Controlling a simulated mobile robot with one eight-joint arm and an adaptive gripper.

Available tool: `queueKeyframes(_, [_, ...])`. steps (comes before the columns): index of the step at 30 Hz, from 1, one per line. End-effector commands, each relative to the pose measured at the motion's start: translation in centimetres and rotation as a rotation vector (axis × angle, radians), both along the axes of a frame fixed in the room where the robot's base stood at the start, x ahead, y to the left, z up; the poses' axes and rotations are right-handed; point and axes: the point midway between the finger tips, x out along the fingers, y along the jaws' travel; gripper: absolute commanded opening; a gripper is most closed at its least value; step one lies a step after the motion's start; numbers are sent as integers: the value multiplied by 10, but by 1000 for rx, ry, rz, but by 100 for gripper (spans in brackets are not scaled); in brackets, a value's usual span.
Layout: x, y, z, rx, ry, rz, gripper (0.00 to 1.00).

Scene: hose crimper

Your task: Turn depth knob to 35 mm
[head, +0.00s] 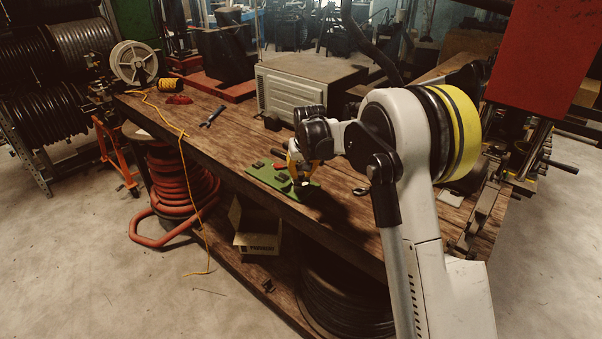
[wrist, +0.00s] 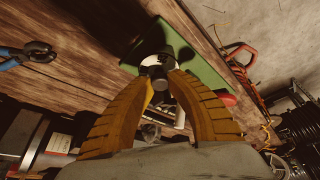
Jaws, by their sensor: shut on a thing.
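The hose crimper has a flat green base (head: 265,176) and lies on the wooden bench; its green plate also shows in the wrist view (wrist: 205,72). My gripper (head: 301,175) points down over it. In the wrist view my gripper's (wrist: 162,78) two ribbed orange fingers close from both sides on a small round knob (wrist: 157,61), pale on its rim with a dark middle. I take this to be the depth knob. Its scale or setting cannot be read. The fingers hide its sides, and in the head view the gripper covers most of it.
The wooden bench (head: 225,142) carries pliers (head: 213,116), a yellow cord (head: 170,121) and a pale vented box (head: 300,84). Red hose (head: 178,190) is coiled on the floor.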

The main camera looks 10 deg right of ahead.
Motion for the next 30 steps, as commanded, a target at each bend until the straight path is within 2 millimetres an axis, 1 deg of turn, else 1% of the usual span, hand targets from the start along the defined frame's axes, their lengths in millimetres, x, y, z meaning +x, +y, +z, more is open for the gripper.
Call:
queueKeyframes(8, [1,-1,0,2,-2,184,0])
queueKeyframes(21, [1,-3,1,0,-1,600,0])
queueKeyframes(30, [2,-3,0,0,-1,845,0])
